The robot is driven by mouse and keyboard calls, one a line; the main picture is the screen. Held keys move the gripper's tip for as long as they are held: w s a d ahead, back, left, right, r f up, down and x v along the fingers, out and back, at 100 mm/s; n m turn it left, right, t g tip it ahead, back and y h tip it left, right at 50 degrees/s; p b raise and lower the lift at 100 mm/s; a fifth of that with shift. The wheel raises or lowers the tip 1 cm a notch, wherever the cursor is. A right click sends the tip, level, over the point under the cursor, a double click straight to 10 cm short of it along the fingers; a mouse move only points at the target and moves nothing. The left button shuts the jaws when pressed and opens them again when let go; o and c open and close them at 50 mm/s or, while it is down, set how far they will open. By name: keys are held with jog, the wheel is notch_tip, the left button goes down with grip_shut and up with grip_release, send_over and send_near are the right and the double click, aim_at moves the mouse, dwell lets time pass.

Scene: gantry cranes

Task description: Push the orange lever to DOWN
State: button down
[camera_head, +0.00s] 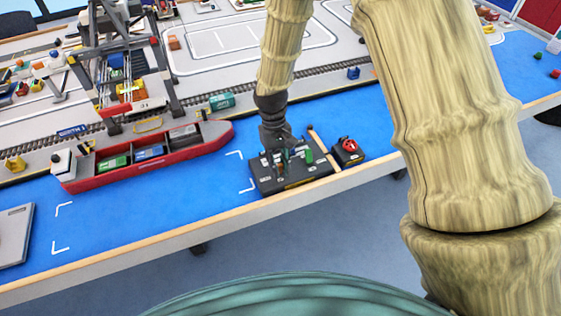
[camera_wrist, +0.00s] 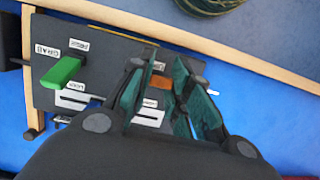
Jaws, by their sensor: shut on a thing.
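The dark control box (camera_head: 290,184) stands on the blue table near its front edge; its top plate fills the left of the wrist view (camera_wrist: 100,55). My gripper (camera_head: 285,156) reaches down onto it. In the wrist view, the orange lever (camera_wrist: 161,82) shows between the two teal-padded fingers of my gripper (camera_wrist: 157,90), which is shut on it. Its slot is mostly hidden by the fingers. The green lever (camera_wrist: 62,72) stands clear of the fingers, beside a label reading GRAB; it also shows in the head view (camera_head: 308,156).
A box with a red button (camera_head: 348,147) stands right of the control box, with a wooden stick (camera_head: 322,145) between them. A red ship (camera_head: 150,165) with containers lies left, below a gantry crane (camera_head: 120,60). Blue surface left of the control box is clear.

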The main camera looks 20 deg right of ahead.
jog(key=w+g+p, duration=0.1)
jog(key=g, duration=0.1)
jog(key=w+g, duration=0.1)
jog(key=g, duration=0.1)
jog(key=shift+w+a+p, duration=0.1)
jog(key=shift+a+p, duration=0.05)
jog(key=shift+p, duration=0.25)
jog(key=shift+w+f+g+h+b, duration=0.2)
jog(key=shift+w+g+b, duration=0.25)
jog(key=shift+g, duration=0.55)
jog(key=shift+w+f+g+h+b, duration=0.2)
jog(key=shift+w+g+b, duration=0.2)
jog(key=shift+g, duration=0.6)
jog(key=shift+a, duration=0.1)
jog(key=c, duration=1.3)
grip_release()
jog(key=v, duration=1.2)
jog(key=shift+w+f, duration=0.1)
jog(key=shift+w, duration=0.05)
